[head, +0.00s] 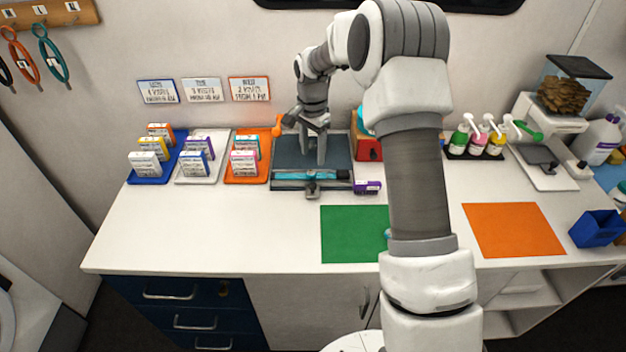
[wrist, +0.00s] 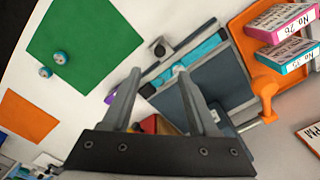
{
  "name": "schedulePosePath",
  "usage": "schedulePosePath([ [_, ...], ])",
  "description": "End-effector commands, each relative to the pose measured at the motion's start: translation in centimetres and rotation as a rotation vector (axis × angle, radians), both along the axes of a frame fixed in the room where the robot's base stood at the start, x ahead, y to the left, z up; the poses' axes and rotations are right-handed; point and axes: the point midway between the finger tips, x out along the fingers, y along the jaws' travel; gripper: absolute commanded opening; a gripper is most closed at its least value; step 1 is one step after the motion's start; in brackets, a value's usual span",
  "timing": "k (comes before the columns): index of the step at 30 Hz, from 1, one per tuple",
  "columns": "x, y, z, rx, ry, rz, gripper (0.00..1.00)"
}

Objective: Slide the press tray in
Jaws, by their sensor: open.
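The dark grey press (head: 338,150) stands against the back of the counter, with an orange lever (head: 277,127) at its left. The press tray (head: 285,184) sticks out at the press's front, with a cyan strip (head: 300,175) across it and a grey knob (head: 312,188) on its front. The knob also shows in the wrist view (wrist: 159,47), beside the cyan strip (wrist: 190,60). My gripper (head: 314,150) points down over the press, behind the knob. In the wrist view my gripper (wrist: 157,75) is open, with nothing between its fingers. Contact with the press cannot be told.
A purple box (head: 367,187) lies right of the tray. A red box (head: 368,150) stands behind it. Boxes on an orange tray (head: 240,178) stand close on the left. A green mat (head: 345,235) lies in front.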

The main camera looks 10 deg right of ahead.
Motion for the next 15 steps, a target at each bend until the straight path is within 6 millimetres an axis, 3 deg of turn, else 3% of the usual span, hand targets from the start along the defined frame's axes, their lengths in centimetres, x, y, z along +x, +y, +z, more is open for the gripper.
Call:
schedulePosePath([
  [9,-0.1,-0.1,-7.0,0.001,0.004,-0.001,0.59],
  [15,0.0,0.0,-10.1,0.000,0.001,0.000,0.59],
])
